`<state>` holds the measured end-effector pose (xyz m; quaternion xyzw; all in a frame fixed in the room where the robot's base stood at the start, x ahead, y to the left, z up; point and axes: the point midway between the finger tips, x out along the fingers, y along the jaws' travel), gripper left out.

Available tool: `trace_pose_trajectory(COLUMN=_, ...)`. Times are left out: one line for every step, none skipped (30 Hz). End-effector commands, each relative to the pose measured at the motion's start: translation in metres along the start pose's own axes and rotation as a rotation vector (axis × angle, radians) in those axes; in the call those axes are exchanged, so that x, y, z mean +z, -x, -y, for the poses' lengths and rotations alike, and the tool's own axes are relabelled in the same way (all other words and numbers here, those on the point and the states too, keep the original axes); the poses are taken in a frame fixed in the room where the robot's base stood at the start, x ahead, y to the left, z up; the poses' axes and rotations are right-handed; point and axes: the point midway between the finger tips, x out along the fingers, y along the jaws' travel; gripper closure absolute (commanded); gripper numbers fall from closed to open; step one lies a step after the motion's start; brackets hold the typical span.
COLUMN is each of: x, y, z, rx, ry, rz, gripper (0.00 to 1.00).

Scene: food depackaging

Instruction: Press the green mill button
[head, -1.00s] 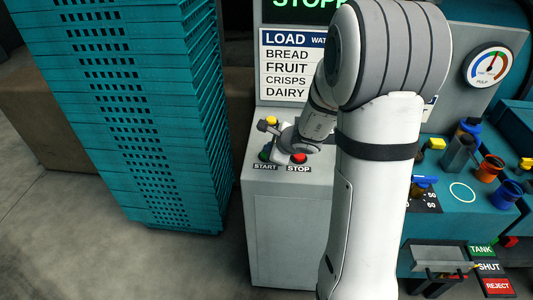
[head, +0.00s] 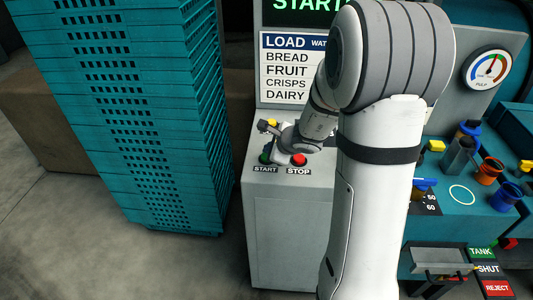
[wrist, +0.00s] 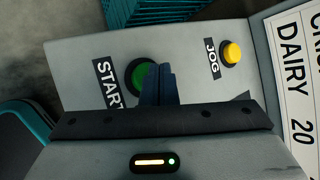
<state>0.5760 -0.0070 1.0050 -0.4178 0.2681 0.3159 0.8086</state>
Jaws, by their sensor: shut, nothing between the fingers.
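The green START button (head: 264,158) is on the sloped top of the grey console, left of the red STOP button (head: 299,159). In the wrist view the green button (wrist: 140,75) shows as a round dome in a dark ring, partly covered by my fingers. My gripper (wrist: 160,72) is shut and empty, its dark fingertips over the right part of the green button. Contact itself is hidden. The display (head: 305,5) above the console shows green letters beginning "START".
A yellow JOG button (wrist: 232,52) is beside the fingers. A tall stack of teal crates (head: 140,110) stands close left of the console. A LOAD sign (head: 287,68) stands behind it. A teal bench (head: 460,215) with cups and a gauge (head: 487,65) is at right.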

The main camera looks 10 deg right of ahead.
Motion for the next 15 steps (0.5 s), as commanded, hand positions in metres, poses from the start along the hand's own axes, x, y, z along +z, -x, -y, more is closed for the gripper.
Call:
trace_pose_trajectory(x=0.0020, y=0.0029, z=0.0022, rx=-0.001, ry=0.000, rz=0.000, gripper=1.00)
trace_pose_trajectory(x=0.0022, y=0.0033, z=0.0025, rx=0.000, ry=0.001, rz=0.000, gripper=1.00)
trace_pose_trajectory(x=0.0023, y=0.0034, z=0.0026, rx=0.000, ry=0.001, rz=0.000, gripper=1.00)
trace_pose_trajectory(x=0.0023, y=0.0033, z=0.0025, rx=0.000, ry=0.001, rz=0.000, gripper=1.00)
trace_pose_trajectory(x=0.0022, y=0.0031, z=0.0024, rx=0.000, ry=0.001, rz=0.000, gripper=1.00)
trace_pose_trajectory(x=0.0020, y=0.0029, z=0.0023, rx=0.000, ry=0.001, rz=0.000, gripper=1.00)
trace_pose_trajectory(x=0.0020, y=0.0029, z=0.0023, rx=0.000, ry=0.001, rz=0.000, gripper=1.00)
trace_pose_trajectory(x=0.0020, y=0.0029, z=0.0023, rx=-0.001, ry=0.001, rz=0.000, gripper=1.00)
trace_pose_trajectory(x=0.0020, y=0.0029, z=0.0023, rx=-0.001, ry=0.001, rz=0.000, gripper=1.00)
trace_pose_trajectory(x=0.0020, y=0.0030, z=0.0024, rx=-0.001, ry=0.001, rz=0.000, gripper=1.00)
trace_pose_trajectory(x=0.0021, y=0.0031, z=0.0025, rx=-0.001, ry=0.001, rz=0.000, gripper=1.00)
trace_pose_trajectory(x=0.0025, y=0.0036, z=0.0030, rx=-0.001, ry=0.001, rz=0.000, gripper=1.00)
trace_pose_trajectory(x=0.0031, y=0.0044, z=0.0035, rx=-0.001, ry=0.001, rz=0.000, gripper=1.00)
trace_pose_trajectory(x=0.0038, y=0.0054, z=0.0043, rx=-0.001, ry=0.001, rz=0.000, gripper=1.00)
trace_pose_trajectory(x=0.0052, y=0.0073, z=0.0057, rx=-0.001, ry=0.002, rz=0.000, gripper=1.00)
